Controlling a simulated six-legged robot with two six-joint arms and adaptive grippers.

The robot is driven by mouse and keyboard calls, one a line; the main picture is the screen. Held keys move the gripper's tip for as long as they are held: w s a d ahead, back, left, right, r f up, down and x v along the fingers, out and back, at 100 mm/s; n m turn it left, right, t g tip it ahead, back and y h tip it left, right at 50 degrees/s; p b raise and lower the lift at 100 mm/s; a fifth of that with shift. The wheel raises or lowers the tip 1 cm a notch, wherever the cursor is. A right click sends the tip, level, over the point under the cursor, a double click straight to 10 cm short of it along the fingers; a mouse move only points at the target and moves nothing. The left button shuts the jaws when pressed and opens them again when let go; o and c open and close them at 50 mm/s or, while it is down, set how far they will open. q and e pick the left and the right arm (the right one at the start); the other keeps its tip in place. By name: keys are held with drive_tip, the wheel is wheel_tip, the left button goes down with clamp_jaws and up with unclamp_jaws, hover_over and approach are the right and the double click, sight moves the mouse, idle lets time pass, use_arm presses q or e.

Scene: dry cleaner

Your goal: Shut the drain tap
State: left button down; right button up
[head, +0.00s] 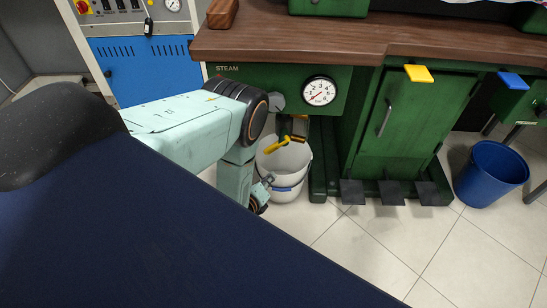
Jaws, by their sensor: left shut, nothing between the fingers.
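The drain tap's yellow lever (277,145) shows under the green steam panel, slanting down to the left from a dark fitting (296,130). Below it stands a white bucket (289,192) with a blue band. My left arm comes in from the left and bends down in front of the panel. My left gripper (268,181) is low beside the bucket's left side, partly hidden by my arm. It is shut and empty, below and left of the lever and apart from it. My right gripper is out of view.
A round pressure gauge (319,91) sits on the panel, under a wooden worktop (330,38). Black pedals (386,192) stand at the green cabinet's foot (407,125). A blue bin (490,174) is at right. A dark blue padded surface (150,235) fills the lower left. The tiled floor in front is clear.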

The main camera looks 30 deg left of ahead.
use_arm(q)
drive_tip(key=w+a+b, duration=0.4)
drive_tip(key=w+b, duration=0.1)
drive_tip(key=w, duration=0.3)
drive_tip(key=shift+w+f+b, duration=0.2)
drive_tip(key=shift+f+b, duration=0.15)
drive_tip(key=shift+f, duration=0.1)
drive_tip(key=shift+a, duration=0.1)
idle(0.4)
drive_tip(key=shift+s+a, duration=0.1)
